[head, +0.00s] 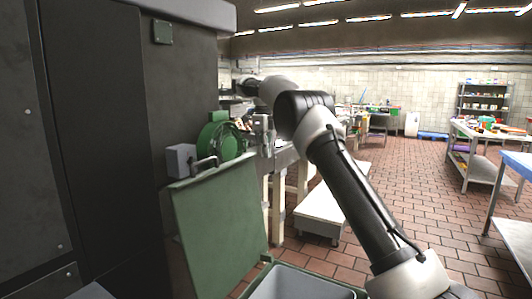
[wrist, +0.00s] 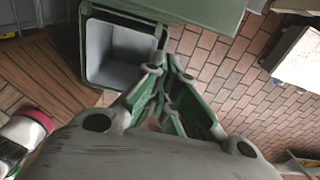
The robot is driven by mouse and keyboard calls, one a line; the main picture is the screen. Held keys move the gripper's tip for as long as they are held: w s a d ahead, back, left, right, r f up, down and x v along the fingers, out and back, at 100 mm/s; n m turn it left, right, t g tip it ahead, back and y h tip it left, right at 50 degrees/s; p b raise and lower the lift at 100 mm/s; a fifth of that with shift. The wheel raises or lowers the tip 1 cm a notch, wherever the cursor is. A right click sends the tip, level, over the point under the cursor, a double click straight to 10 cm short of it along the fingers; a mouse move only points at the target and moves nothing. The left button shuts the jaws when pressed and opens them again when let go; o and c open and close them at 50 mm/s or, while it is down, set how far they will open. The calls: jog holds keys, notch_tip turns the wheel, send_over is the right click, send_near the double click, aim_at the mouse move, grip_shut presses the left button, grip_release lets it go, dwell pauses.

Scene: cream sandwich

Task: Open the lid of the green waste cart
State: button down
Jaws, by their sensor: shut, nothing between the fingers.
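The green waste cart (head: 343,287) stands at the bottom of the head view, its grey inside showing. Its green lid (head: 222,232) is swung up and stands steeply tilted at the cart's left side, open. In the wrist view the cart (wrist: 168,42) is seen from above, with its grey inside uncovered. The lid (wrist: 208,10) reaches along the top edge there. My gripper (wrist: 165,68) is shut and empty, its fingers showing over the cart's near right corner in the picture; I cannot tell its height or any contact. In the head view I cannot make out its fingertips.
A tall dark cabinet (head: 95,130) fills the left. A machine with a green wheel (head: 222,141) stands behind the lid. A low white table (head: 333,212) is beyond the cart. Steel tables (head: 487,133) stand at the right. The brick floor (head: 425,190) between is clear.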

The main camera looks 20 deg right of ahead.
dwell(0.3)
jog(key=s+d+f+t+y, duration=0.1)
jog(key=s+d+f, duration=0.3)
jog(key=s+d, duration=0.6)
jog(key=s+d+f, duration=0.5)
jog(key=s+d, duration=0.5)
jog(key=shift+s+f+t+y, duration=0.15)
jog(key=shift+f+t+y, duration=0.1)
jog(key=shift+t+y, duration=0.15)
